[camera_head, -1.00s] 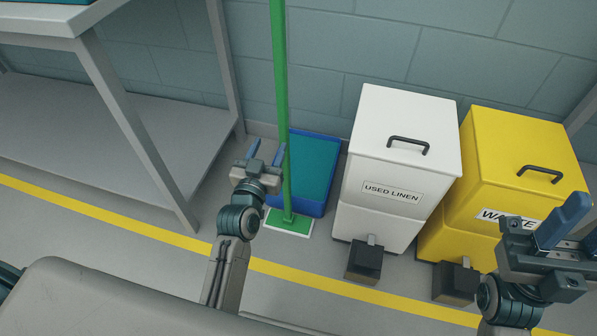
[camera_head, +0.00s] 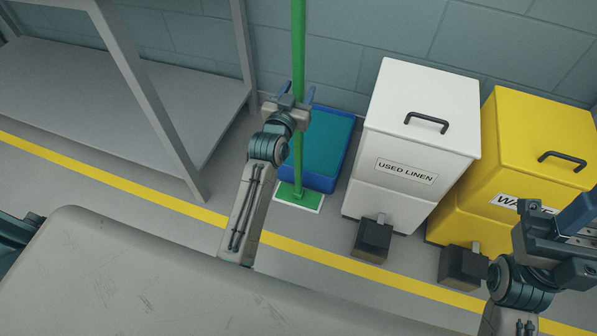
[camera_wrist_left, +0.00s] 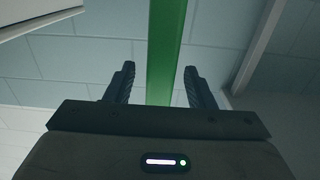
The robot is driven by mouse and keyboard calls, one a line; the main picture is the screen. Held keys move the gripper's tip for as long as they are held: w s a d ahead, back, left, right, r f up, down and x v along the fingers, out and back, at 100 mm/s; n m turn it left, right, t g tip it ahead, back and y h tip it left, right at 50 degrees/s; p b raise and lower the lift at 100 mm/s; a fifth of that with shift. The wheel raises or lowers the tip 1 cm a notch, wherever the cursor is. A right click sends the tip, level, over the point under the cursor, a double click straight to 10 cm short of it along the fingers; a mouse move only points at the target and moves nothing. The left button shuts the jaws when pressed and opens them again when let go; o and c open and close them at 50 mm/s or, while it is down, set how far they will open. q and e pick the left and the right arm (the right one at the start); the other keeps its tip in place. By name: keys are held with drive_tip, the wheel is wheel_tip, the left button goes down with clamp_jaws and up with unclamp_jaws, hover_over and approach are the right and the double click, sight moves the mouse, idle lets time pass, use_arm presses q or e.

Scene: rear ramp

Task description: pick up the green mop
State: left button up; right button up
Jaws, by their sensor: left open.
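The green mop (camera_head: 298,50) stands upright, its long handle running out of the top of the head view. Its flat green foot rests on a white-edged pad on the floor. My left gripper (camera_head: 297,91) is open at the handle, with one blue finger on each side of it. In the left wrist view the green handle (camera_wrist_left: 166,45) shows between the two open fingers (camera_wrist_left: 159,80), with gaps on both sides. I cannot tell how deep between the fingers it sits. My right gripper (camera_head: 578,222) is cut off at the right edge, away from the mop.
A blue tray (camera_head: 328,150) lies on the floor behind the mop. A white used linen bin (camera_head: 415,130) and a yellow waste bin (camera_head: 535,140), both with pedals, stand to the right. A grey shelf frame (camera_head: 150,100) stands left. A yellow floor line (camera_head: 330,259) crosses in front.

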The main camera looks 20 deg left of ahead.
use_arm(q)
drive_tip(key=shift+w, duration=0.15)
drive_tip(key=c, duration=1)
drive_tip(key=shift+r, duration=0.15)
clamp_jaws()
drive_tip(key=shift+r, duration=0.15)
